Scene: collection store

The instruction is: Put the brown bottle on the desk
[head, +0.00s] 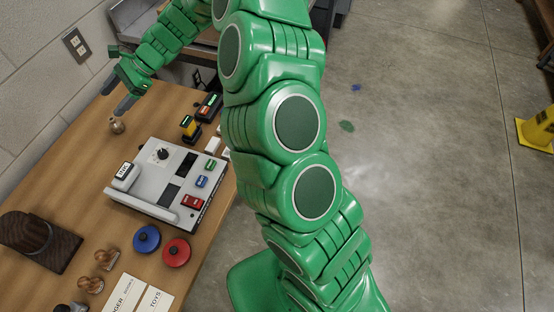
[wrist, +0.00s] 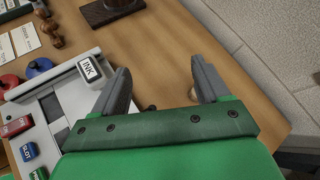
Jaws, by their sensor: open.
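A small brown object (head: 116,125), which looks like the brown bottle, stands on the wooden desk (head: 62,160) near its wall side in the head view. In the wrist view only a sliver of it (wrist: 192,93) shows beside the right finger, which hides most of it. My gripper (head: 115,95) is open over the far end of the desk, with its fingertips close to the bottle. In the wrist view the space between the fingers (wrist: 160,72) shows bare desk. I cannot tell whether a finger touches the bottle.
A grey console (head: 150,190) with an ink block (head: 125,175) stands mid-desk. Blue (head: 146,238) and red (head: 176,252) round pieces, wooden stamps (head: 106,259), cards (head: 145,295) and a dark wooden stand (head: 45,240) lie nearer. A yellow floor sign (head: 538,130) stands at right.

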